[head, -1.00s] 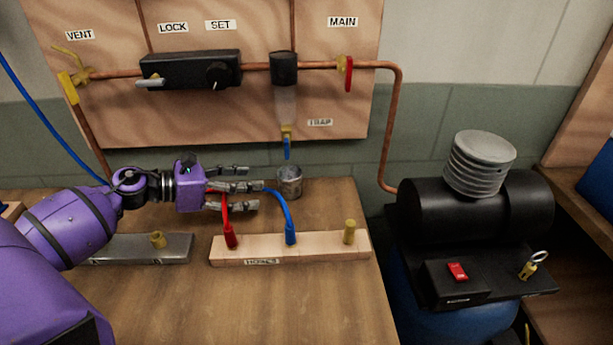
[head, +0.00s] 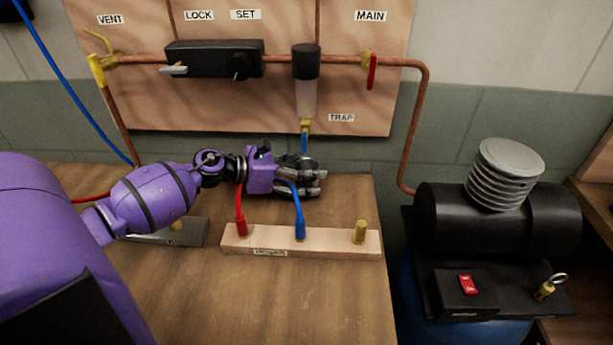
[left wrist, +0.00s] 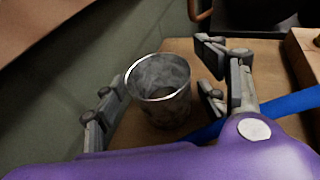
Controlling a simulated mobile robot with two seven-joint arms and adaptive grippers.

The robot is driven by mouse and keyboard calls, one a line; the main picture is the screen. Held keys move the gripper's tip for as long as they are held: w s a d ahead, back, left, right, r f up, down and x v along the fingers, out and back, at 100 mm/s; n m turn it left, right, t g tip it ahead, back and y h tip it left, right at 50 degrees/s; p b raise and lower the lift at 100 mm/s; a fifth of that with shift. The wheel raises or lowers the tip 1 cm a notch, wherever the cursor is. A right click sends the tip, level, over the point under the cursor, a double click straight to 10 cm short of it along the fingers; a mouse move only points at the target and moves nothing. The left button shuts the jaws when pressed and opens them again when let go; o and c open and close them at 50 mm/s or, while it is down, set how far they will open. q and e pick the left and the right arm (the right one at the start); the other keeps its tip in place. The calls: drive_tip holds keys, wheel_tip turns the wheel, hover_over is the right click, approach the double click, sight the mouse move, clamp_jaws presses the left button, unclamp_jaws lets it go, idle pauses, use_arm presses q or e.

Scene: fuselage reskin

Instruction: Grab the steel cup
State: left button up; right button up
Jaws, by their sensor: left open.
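The steel cup (left wrist: 160,92) stands upright on the wooden bench in the left wrist view, with its open rim facing up. My left gripper (left wrist: 163,100) is open, with a finger on the left of the cup and two fingers on its right. The cup lies between them, and I see gaps on both sides. In the head view my left gripper (head: 312,182) is at the back of the bench below the trap, and its fingers hide most of the cup. My right gripper is not in view.
A wooden block (head: 320,246) with a red hose end (head: 241,224), a blue hose end (head: 300,227) and a brass peg (head: 360,231) sits in front of the gripper. The blue hose runs close by the fingers. A black compressor (head: 495,225) stands to the right. The front of the bench is clear.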

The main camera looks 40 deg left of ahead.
use_arm(q)
drive_tip(key=c, duration=1.3)
